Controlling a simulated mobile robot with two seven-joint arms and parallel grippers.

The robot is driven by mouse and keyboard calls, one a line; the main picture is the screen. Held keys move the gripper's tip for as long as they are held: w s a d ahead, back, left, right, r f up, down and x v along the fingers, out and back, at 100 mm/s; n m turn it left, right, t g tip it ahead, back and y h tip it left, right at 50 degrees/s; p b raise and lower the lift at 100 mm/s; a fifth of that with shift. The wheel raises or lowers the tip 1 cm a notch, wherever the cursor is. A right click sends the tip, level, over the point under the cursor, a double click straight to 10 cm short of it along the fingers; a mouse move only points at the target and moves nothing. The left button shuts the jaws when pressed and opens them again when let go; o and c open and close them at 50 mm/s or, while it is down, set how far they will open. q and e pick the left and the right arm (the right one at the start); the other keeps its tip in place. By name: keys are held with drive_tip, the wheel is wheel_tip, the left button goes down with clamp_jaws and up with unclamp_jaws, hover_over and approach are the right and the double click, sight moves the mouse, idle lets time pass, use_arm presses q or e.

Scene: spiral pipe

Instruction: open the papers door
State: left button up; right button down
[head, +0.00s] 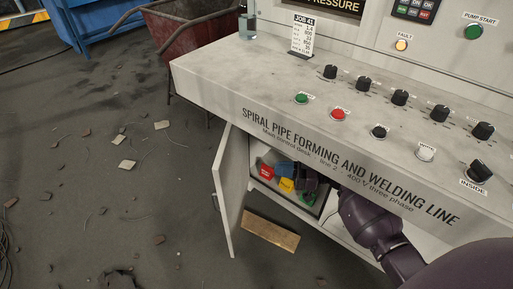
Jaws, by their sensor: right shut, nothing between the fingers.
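A pale cabinet door (231,190) under the control desk (330,120) stands swung open at the left, its outer edge towards me. No label for papers shows on it. Behind it is a compartment holding a dark bin with red (265,170), blue, yellow (286,185) and green items. My right arm comes in from the lower right. My right gripper (333,198) is under the desk's front edge, beside the bin's right side, shut and empty; the desk edge and shadow partly hide it. It is apart from the open door. My left gripper is out of view.
A wooden board (270,232) lies on the floor below the compartment. The desk top carries several knobs and buttons and overhangs the cabinet. A red bin (190,40) stands at the back left. The floor at left is open, with scattered debris.

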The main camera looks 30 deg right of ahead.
sight(226, 164)
drive_tip(key=x, duration=1.3)
drive_tip(key=shift+w+a, duration=0.1)
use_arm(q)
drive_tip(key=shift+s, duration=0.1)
use_arm(e)
drive_tip(key=shift+a, duration=0.1)
